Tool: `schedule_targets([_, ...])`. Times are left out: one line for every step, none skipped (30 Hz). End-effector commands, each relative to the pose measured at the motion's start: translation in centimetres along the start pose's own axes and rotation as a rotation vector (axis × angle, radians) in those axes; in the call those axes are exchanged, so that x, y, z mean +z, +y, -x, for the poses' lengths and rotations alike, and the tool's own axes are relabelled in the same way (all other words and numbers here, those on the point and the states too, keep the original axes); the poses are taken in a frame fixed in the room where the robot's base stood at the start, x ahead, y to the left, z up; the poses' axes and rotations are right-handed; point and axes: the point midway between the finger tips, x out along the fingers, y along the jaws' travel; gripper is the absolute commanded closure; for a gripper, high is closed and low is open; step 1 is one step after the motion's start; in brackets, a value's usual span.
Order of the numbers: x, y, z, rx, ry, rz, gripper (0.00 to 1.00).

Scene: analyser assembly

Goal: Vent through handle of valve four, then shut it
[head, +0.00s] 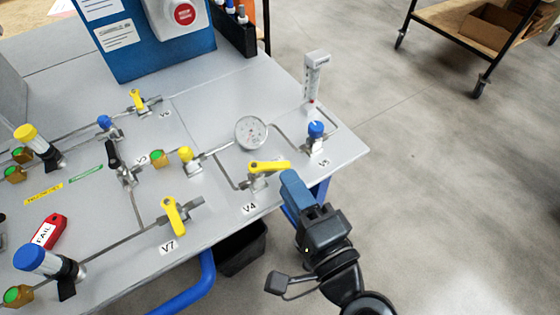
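Valve V4 sits near the front right edge of the panel, with its label "V4" (249,209) in front of it. Its yellow lever handle (268,167) points right, roughly along the short pipe. My gripper (291,182) is at the right end of this handle, its blue fingers reaching up toward the handle tip from beyond the table edge. I cannot tell whether the fingers touch the handle or how far apart they are. The gauge (251,132) stands behind V4, its needle too small to read.
Valve V7 with a yellow handle (175,217) stands to the left. A blue-knobbed valve V5 (316,131) and a flowmeter tube (313,80) stand behind right. A dark bin (243,250) is below the table edge. A cart (480,30) stands far right; the floor between is clear.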

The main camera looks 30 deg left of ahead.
Motion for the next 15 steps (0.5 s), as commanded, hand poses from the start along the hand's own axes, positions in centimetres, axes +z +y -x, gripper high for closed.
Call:
schedule_targets([0.1, -0.3, -0.9, -0.001, -0.002, 0.001, 0.65])
schedule_targets([0.0, -0.3, -1.4, -0.001, -0.002, 0.001, 0.65])
schedule_targets([0.0, -0.2, -2.1, 0.000, -0.002, 0.000, 0.65])
schedule_targets([0.0, -0.3, -2.5, -0.001, -0.001, 0.001, 0.65])
schedule_targets([0.0, -0.2, -3.0, 0.000, 0.000, 0.000, 0.65])
schedule_targets([0.0, -0.2, -3.5, 0.000, -0.001, 0.001, 0.65])
schedule_targets([0.0, -0.2, -3.9, 0.000, -0.001, 0.001, 0.65])
schedule_targets([0.0, -0.1, -4.3, 0.001, -0.001, 0.001, 0.65])
schedule_targets([0.0, -0.1, -4.7, 0.000, 0.000, 0.001, 0.65])
schedule_targets([0.0, -0.1, -5.0, 0.000, 0.001, 0.001, 0.65])
schedule_targets([0.0, -0.1, -5.2, 0.000, 0.001, 0.001, 0.65])
schedule_targets([0.0, -0.1, -5.4, 0.001, 0.002, 0.001, 0.65])
schedule_targets([0.0, 0.0, -5.5, 0.001, 0.001, 0.001, 0.65])
schedule_targets([0.0, 0.0, -5.6, 0.001, 0.001, 0.001, 0.65])
schedule_targets([0.0, 0.0, -5.7, 0.001, 0.001, 0.001, 0.65])
